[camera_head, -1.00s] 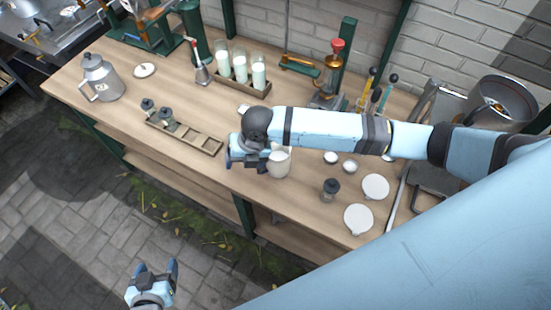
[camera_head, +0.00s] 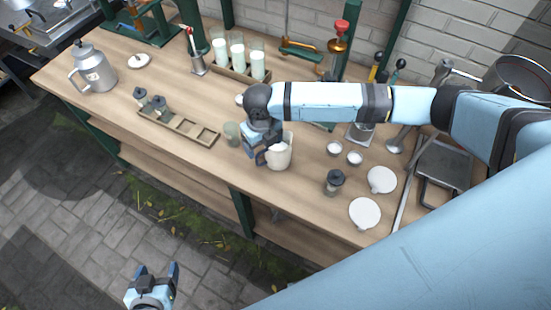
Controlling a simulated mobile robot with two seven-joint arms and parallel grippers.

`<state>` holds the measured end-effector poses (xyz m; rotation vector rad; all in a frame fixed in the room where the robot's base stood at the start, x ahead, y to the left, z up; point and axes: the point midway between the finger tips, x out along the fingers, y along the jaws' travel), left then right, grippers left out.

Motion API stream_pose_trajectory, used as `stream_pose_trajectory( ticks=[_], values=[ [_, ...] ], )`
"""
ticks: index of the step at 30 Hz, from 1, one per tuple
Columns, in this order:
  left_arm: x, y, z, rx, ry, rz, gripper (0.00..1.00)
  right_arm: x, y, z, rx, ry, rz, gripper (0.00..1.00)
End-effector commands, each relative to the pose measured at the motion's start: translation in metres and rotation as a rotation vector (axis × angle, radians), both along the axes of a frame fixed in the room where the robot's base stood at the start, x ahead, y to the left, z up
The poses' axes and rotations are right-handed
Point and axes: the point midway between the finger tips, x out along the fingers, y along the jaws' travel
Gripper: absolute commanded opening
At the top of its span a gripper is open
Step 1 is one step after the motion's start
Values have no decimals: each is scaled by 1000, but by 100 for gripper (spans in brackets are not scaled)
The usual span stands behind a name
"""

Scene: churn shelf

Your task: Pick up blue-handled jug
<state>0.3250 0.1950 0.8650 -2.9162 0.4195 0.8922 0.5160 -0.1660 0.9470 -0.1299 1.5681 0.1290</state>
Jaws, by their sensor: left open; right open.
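A cream-white jug (camera_head: 281,156) with white contents stands upright on the wooden table near its front edge. No blue handle is clear on it; its left side is partly hidden by my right gripper. My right gripper (camera_head: 257,156) comes in from the right and points down at the jug's left side. It is open, with its fingers close to the jug; whether they touch it or straddle a handle cannot be told. My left gripper (camera_head: 155,272) is open and empty, low in the view over the paving, away from the table.
A greenish glass (camera_head: 231,134) stands just left of the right gripper. A wooden tray (camera_head: 185,125) holds two dark-topped jars. A metal can (camera_head: 94,72) stands at the left. Small white cups (camera_head: 334,148), a dark-lidded jar (camera_head: 334,181) and white discs (camera_head: 365,212) lie to the right.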

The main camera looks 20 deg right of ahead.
Motion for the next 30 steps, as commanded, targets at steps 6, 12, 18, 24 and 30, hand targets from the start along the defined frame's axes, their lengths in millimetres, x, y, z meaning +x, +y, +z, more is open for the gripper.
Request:
stream_pose_trajectory(
  ticks=[6, 12, 18, 24, 30],
  values=[
    [5, -4, -9, -7, -13, -4, 73, -2, 2, -14, 1, -1, 0, 78],
    [5, -3, -38, -6, -15, -2, 73, -6, 7, -40, 1, 0, 1, 78],
    [3, -1, -60, -1, -4, 0, 73, -6, 6, -54, 0, -1, 0, 78],
    [2, 0, -58, -1, -3, 0, 73, -6, 6, -52, 0, -1, 0, 78],
    [3, -1, -54, -2, -11, 1, 73, -6, 6, -52, 0, -1, 0, 39]
  ],
)
